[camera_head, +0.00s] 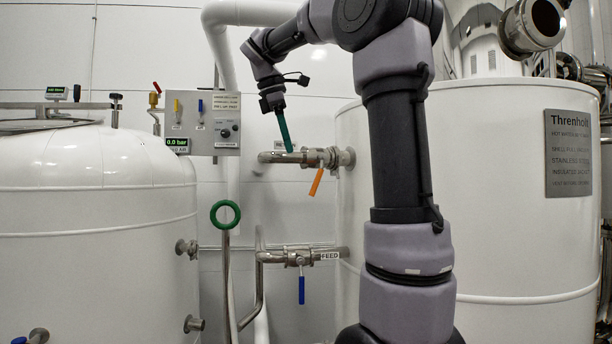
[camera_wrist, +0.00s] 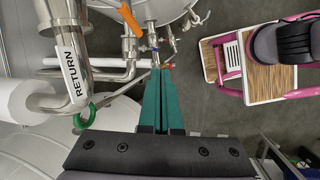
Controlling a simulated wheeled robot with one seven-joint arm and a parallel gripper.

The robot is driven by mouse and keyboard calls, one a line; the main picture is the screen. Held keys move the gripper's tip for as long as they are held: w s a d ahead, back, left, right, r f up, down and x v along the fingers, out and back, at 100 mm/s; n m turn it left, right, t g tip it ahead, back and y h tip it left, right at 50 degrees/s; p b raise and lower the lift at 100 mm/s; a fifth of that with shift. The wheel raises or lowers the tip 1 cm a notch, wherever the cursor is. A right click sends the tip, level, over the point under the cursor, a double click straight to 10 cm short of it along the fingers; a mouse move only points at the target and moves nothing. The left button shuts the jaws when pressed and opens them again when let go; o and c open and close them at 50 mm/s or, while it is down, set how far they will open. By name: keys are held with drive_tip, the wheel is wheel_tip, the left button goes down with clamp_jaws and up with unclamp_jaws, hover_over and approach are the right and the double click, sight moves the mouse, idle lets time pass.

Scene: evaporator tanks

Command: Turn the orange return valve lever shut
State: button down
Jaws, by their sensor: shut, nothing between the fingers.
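The orange return valve lever (camera_head: 316,182) hangs down, slightly tilted, from the valve on the return pipe (camera_head: 280,157). In the wrist view the orange lever (camera_wrist: 130,20) shows at the top, left of the fingers. The pipe marked RETURN (camera_wrist: 72,72) is farther left. My gripper (camera_head: 290,150) points down with long green fingers. In the head view its tips overlap the pipe, left of the valve and above the lever's lower end. In the wrist view my gripper (camera_wrist: 160,72) is shut and empty. I cannot see it touching the lever.
The feed pipe with a blue lever (camera_head: 301,289) runs below. A green ring handle (camera_head: 225,214) stands at left. White tanks (camera_head: 95,200) (camera_head: 500,230) flank the pipes. A control box (camera_head: 202,122) is on the wall. A pink-framed cart (camera_wrist: 258,60) stands on the floor at right.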

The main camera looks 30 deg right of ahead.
drive_tip(key=w+r+n+g, duration=0.1)
drive_tip(key=w+r+n, duration=0.15)
drive_tip(key=w, duration=0.25)
drive_tip(key=d+f, duration=0.7)
drive_tip(key=f, duration=0.3)
drive_tip(key=shift+s+d+f+n+h, duration=0.15)
drive_tip(key=shift+d+f+n+h, duration=0.1)
drive_tip(key=shift+f+n+h, duration=0.1)
